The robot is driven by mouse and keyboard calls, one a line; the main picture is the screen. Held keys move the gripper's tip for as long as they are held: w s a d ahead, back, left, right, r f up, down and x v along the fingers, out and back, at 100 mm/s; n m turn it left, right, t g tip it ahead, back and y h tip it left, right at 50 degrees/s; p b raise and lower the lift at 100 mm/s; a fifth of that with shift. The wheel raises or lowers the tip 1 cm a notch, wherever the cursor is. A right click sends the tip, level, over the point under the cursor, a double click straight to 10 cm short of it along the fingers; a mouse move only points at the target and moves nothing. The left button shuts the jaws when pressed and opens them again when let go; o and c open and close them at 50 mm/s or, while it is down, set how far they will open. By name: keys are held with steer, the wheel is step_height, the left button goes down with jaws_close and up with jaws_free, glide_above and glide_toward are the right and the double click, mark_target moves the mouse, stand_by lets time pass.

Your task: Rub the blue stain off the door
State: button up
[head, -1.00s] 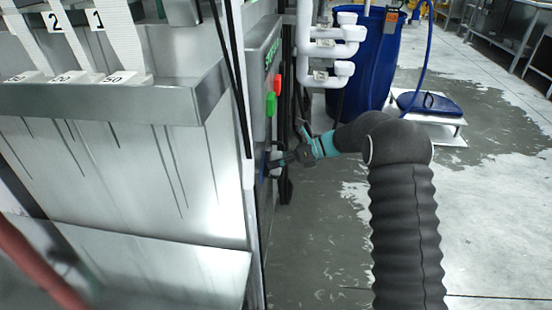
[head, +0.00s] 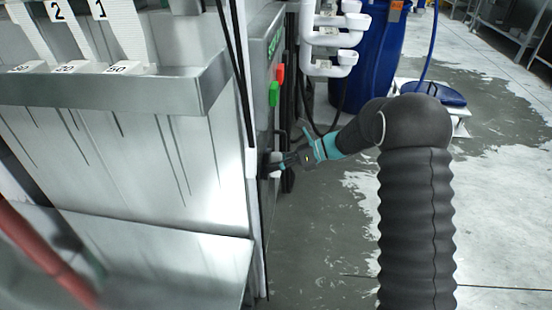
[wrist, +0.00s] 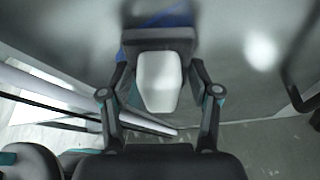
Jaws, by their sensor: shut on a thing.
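The door is a grey metal panel seen at a steep angle in the head view (head: 266,70), and it fills the upper wrist view (wrist: 240,70). A blue stain (wrist: 130,48) shows on it behind the left finger, partly hidden. My gripper (wrist: 160,78) is shut on a white block (wrist: 158,85) with a dark grey far end. The block is up against or very close to the door, beside and partly over the stain; exact contact cannot be told. In the head view my gripper (head: 278,163) reaches the door's face below the buttons.
A green button (head: 274,94) and a red button (head: 280,73) sit on the panel above my gripper. White pipes (head: 335,40) and a blue barrel (head: 375,60) stand behind. A steel machine with webbing strips (head: 125,30) is at left. The floor at right is open, partly wet.

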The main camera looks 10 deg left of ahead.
mark_target(272, 152)
steer(key=shift+s, duration=2.35)
steer(key=shift+r, duration=1.25)
steer(key=shift+w+d, duration=0.15)
steer(key=shift+w, duration=1.85)
steer(key=shift+w+a, duration=0.15)
steer(key=shift+w, duration=1.2)
steer(key=shift+w+a, duration=0.2)
steer(key=shift+w, duration=1.15)
steer(key=shift+w+a, duration=0.15)
steer(key=shift+w, duration=1.2)
steer(key=shift+s+d, duration=0.15)
steer(key=shift+s, duration=0.95)
steer(key=shift+s+d, duration=0.1)
steer(key=shift+s, duration=0.95)
steer(key=shift+s+d, duration=0.15)
steer(key=shift+s, duration=3.75)
steer(key=d, duration=0.6)
steer(key=shift+w, duration=0.2)
